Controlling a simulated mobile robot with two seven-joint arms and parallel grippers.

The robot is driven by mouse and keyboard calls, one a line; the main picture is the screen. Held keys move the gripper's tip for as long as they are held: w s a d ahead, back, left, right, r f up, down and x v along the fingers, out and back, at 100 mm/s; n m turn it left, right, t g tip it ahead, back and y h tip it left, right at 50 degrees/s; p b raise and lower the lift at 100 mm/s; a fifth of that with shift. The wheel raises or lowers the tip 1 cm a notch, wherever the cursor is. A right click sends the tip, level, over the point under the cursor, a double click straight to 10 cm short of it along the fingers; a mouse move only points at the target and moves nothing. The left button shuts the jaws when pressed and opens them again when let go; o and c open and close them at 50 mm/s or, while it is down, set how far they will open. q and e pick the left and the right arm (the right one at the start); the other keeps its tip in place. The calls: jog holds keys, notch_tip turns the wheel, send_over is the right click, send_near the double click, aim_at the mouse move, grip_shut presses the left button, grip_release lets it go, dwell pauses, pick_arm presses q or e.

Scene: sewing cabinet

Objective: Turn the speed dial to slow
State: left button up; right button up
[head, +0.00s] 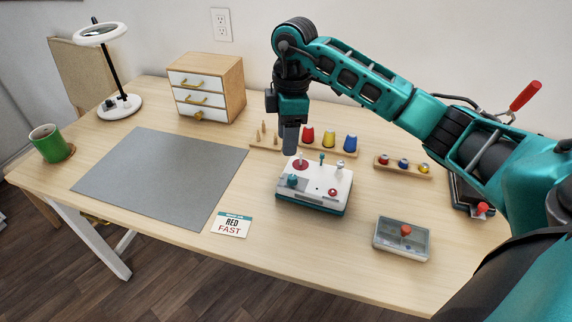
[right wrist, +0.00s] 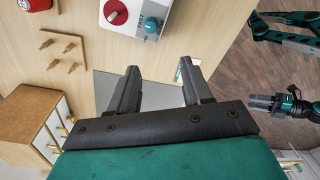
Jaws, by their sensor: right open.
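The white control box (head: 314,186) with a teal base stands on the table right of centre. On its top are a round red dial (head: 300,164), a teal knob (head: 292,181) and small levers. In the right wrist view the red dial (right wrist: 116,12) and teal knob (right wrist: 151,25) show at the top edge. My right gripper (head: 290,143) points down above the box's back left, apart from it. Its fingers (right wrist: 160,70) are spread and empty. My left gripper (right wrist: 264,103) shows at the right wrist view's edge; its jaw state is unclear.
A card (head: 231,225) reading "RED FAST" lies front left of the box, beside a grey mat (head: 160,175). Coloured pieces on a wooden rack (head: 345,153) stand behind the box. A clear-lidded case (head: 402,240) lies front right. A drawer cabinet (head: 208,87) stands back left.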

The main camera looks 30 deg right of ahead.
aim_at(292, 176)
jog(key=shift+m+h, duration=0.4)
jog(key=f, duration=0.4)
jog(key=d+f, duration=0.1)
jog(key=f, duration=0.7)
jog(key=shift+w+d+b, duration=0.15)
jog(key=shift+d+b, duration=0.15)
jog(key=shift+b, duration=0.1)
jog(key=shift+c, duration=0.2)
grip_shut()
